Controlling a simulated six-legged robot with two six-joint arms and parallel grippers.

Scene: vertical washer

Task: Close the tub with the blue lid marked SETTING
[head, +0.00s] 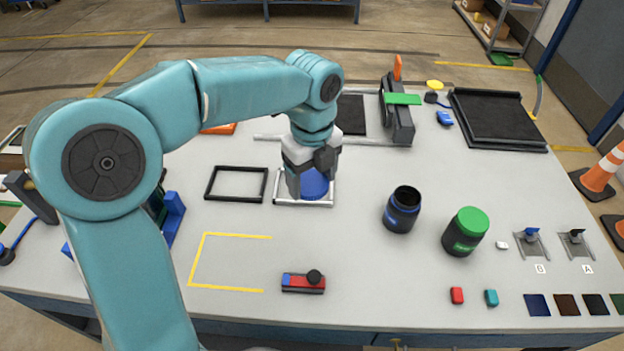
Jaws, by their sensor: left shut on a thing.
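The blue lid (314,187) is at the silver-edged square frame (285,203) near the middle of the table. My left gripper (309,176) reaches down over it and is shut on it. The gripper hides part of the lid, and no marking on it can be read. I cannot tell whether the lid touches the table. A dark tub with a blue band (403,213) stands upright and open to the right of the gripper, apart from it. My right gripper is not in view.
A dark tub with a green lid (465,232) stands right of the open tub. An empty black frame (236,184) lies left of the gripper. A red device with a black knob (303,282) lies in front. The table between the gripper and open tub is clear.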

